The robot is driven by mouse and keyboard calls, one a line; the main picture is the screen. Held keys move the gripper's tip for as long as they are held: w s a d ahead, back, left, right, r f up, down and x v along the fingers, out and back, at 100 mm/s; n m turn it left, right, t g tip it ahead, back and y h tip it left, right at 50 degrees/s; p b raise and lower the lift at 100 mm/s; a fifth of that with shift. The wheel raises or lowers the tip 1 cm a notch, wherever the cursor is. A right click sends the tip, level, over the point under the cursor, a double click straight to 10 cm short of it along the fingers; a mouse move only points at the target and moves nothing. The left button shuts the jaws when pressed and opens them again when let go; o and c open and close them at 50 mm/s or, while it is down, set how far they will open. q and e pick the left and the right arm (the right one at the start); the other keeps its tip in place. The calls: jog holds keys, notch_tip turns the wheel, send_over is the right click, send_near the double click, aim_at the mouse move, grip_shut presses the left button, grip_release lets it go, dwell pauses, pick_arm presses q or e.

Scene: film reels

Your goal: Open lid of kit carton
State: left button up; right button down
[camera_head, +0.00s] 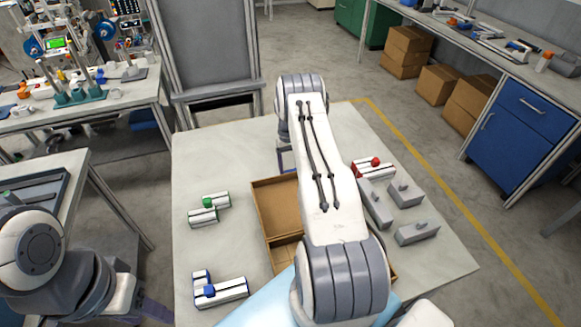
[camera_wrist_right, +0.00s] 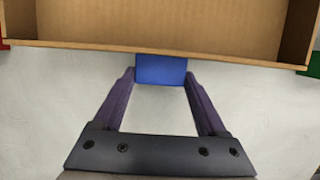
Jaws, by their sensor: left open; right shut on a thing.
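The brown kit carton (camera_head: 262,212) stands on the table, largely hidden by my right arm. Its near part (camera_head: 287,252) shows a gridded inside, and the brown panel beyond it looks like the lid laid back. My right gripper (camera_head: 286,158) is at the far side of the carton. In the right wrist view the right gripper (camera_wrist_right: 160,84) is shut on a blue tab (camera_wrist_right: 160,69) at the edge of a shallow brown walled panel (camera_wrist_right: 160,47). My left gripper (camera_head: 150,311) is open and empty at the lower left, off the table's edge.
White-and-black parts with a green knob (camera_head: 204,216) and a blue knob (camera_head: 222,291) lie left of the carton. A red-knobbed part (camera_head: 376,168) and several grey parts (camera_head: 416,234) lie right. The table's (camera_head: 215,165) far left is bare.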

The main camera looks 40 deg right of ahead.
jog(key=shift+w+d+r, duration=0.15)
jog(key=shift+w+r, duration=0.1)
jog(key=shift+w, duration=0.2)
grip_release()
jog(key=shift+s+f, duration=0.15)
jog(key=a+b+v, duration=0.1)
jog(key=b+v, duration=0.2)
jog(key=v, duration=0.7)
jog(key=shift+d+r, duration=0.3)
jog(key=shift+d, duration=0.1)
